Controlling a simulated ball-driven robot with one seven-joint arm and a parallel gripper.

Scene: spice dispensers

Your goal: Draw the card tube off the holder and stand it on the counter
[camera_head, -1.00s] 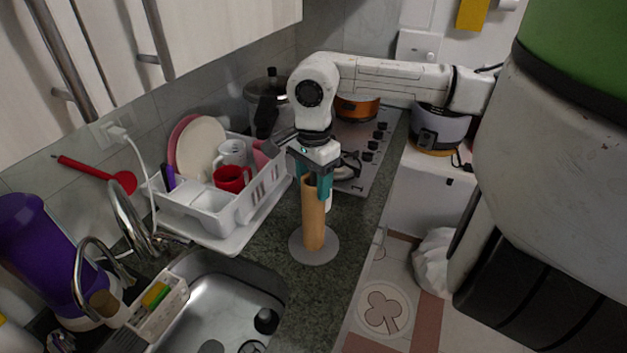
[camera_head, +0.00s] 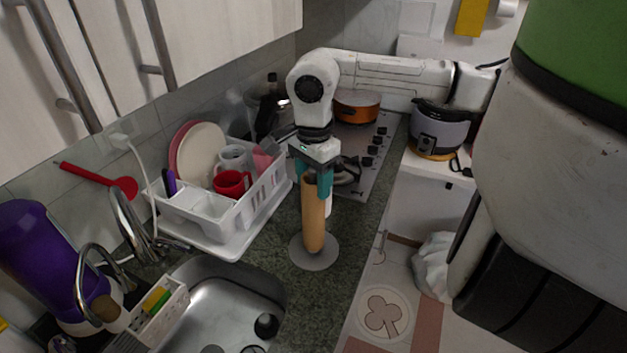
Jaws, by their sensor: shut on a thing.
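The tan card tube (camera_head: 313,222) stands roughly upright at the middle of the counter. Its lower end appears over the grey round base of the holder (camera_head: 300,259). I cannot tell whether that end touches the base or hangs slightly above it. My gripper (camera_head: 313,188) points down from above, with its teal fingers shut on the tube's upper part. A narrow white piece shows along the tube's right side below the fingers; I cannot tell what it belongs to. Any holder post inside the tube is hidden.
A white dish rack (camera_head: 218,213) with plates and mugs stands left of the tube. The sink (camera_head: 215,298) is in front to the left. The dark counter (camera_head: 345,225) has a narrow free strip right of the base, ending at its edge. A hob (camera_head: 358,165) lies behind.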

